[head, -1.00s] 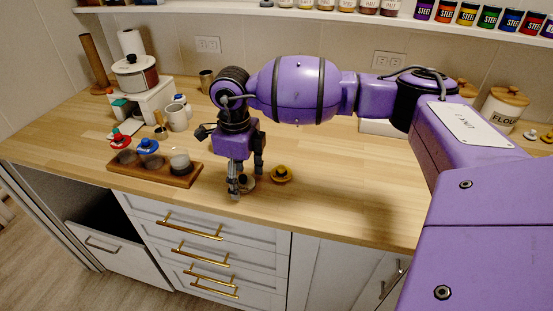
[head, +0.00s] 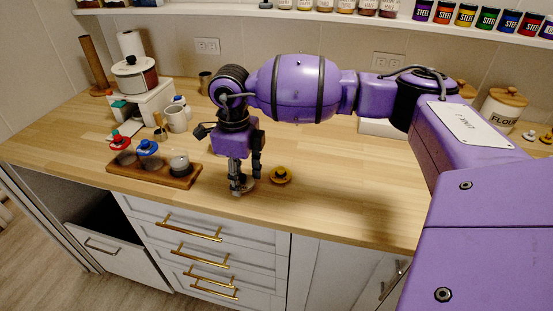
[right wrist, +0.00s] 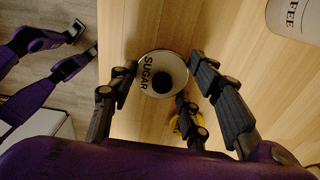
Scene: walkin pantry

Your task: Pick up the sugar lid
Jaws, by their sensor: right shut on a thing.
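The sugar lid (right wrist: 151,84) is a round pale disc with a dark knob and the word SUGAR, seen from above in the right wrist view. In the head view only a pale bit of its edge (head: 249,187) shows behind the fingers, near the counter's front edge. My right gripper (head: 246,185) points straight down and is shut on the lid. In the right wrist view my right gripper (right wrist: 163,78) has its fingers on both sides of it. I cannot tell whether the lid is off the counter.
A wooden tray (head: 126,174) with small jars, two with red and blue tops, stands to the left. A mug (head: 177,119) is behind it. The counter (head: 345,195) is clear at right.

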